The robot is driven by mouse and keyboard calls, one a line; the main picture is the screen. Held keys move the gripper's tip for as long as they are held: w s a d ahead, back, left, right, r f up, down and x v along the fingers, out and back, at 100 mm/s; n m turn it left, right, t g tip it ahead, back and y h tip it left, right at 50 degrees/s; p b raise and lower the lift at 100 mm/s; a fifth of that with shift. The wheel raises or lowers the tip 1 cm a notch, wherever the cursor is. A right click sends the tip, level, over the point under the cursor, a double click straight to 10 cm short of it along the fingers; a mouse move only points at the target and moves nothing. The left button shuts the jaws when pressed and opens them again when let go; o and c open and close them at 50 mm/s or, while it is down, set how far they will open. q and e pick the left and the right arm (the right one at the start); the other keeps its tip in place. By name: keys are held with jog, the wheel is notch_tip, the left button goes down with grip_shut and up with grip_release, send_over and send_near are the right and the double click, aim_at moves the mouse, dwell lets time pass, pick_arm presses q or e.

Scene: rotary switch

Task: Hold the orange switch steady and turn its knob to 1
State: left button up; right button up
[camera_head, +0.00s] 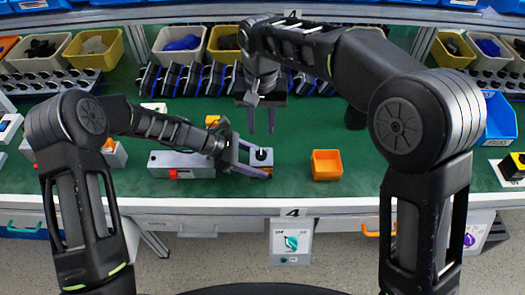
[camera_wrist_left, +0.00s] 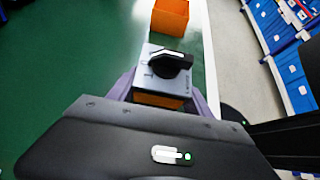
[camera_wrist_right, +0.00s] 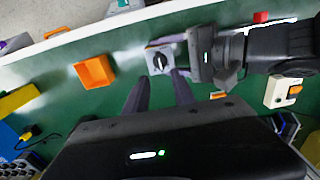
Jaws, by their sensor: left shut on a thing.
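The orange switch (camera_head: 262,160) has a light grey top plate and a black knob (camera_wrist_left: 168,63) over an orange body (camera_wrist_left: 157,99). It sits on the green table near the front edge. My left gripper (camera_head: 258,165) is shut on the switch, a finger on each side of its body. My right gripper (camera_head: 261,120) points down, a little behind and above the switch, with its two fingers apart and nothing between them. In the right wrist view the knob (camera_wrist_right: 160,62) lies just beyond the fingertips.
An orange open box (camera_head: 326,165) stands to the right of the switch. Racks and bins line the back.

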aim_at(261, 151)
jog(key=shift+f, duration=0.15)
jog(key=shift+f, duration=4.35)
jog(key=shift+c, duration=0.2)
grip_shut()
